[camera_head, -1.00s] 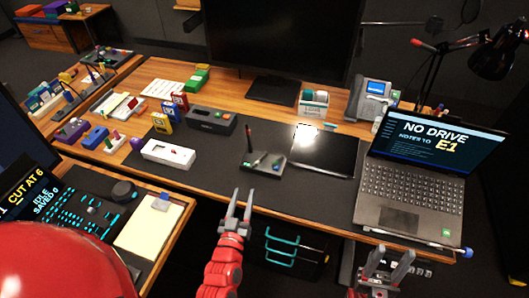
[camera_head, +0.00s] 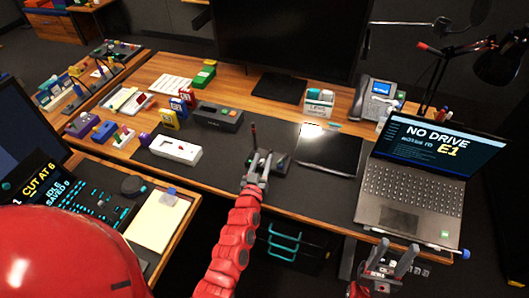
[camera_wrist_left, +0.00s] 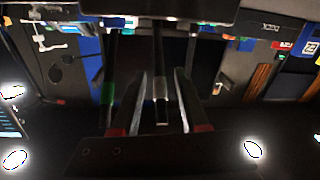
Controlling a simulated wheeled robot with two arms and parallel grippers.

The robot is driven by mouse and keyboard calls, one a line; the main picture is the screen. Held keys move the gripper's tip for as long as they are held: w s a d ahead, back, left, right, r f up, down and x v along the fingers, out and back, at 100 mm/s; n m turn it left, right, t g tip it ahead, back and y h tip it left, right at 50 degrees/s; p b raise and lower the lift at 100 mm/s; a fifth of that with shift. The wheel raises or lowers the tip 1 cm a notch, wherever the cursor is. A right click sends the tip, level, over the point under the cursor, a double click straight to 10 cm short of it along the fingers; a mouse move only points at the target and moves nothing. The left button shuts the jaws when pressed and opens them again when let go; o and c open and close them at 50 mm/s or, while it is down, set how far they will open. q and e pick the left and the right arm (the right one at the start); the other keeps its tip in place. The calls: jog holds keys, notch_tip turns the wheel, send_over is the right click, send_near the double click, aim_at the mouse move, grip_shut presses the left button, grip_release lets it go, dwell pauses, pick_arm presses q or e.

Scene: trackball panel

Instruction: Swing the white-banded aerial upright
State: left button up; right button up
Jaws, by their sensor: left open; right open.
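The small dark panel (camera_head: 281,165) lies on the desk mat in the head view, partly hidden by my left gripper (camera_head: 260,158). A thin red-tipped upright stick (camera_head: 253,134) shows just beyond the gripper. In the left wrist view, the white-banded aerial (camera_wrist_left: 161,88) lies between the spread fingers of my left gripper (camera_wrist_left: 159,78), with a gap on each side. A green-banded aerial (camera_wrist_left: 107,92) is outside the left-hand finger. I cannot tell the white-banded aerial apart in the head view. My right gripper (camera_head: 393,260) is open and empty at the desk's front edge.
A white box (camera_head: 174,149) and a dark grey box (camera_head: 216,117) stand left of the panel. A black tablet (camera_head: 327,150) lies to its right, then a laptop (camera_head: 415,180). A large monitor (camera_head: 290,40) stands behind. The mat in front of the panel is clear.

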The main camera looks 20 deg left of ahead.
pick_arm(q)
jog(key=shift+w+a+f, duration=0.1)
jog(key=shift+w, duration=1.35)
grip_shut()
dwell(0.4)
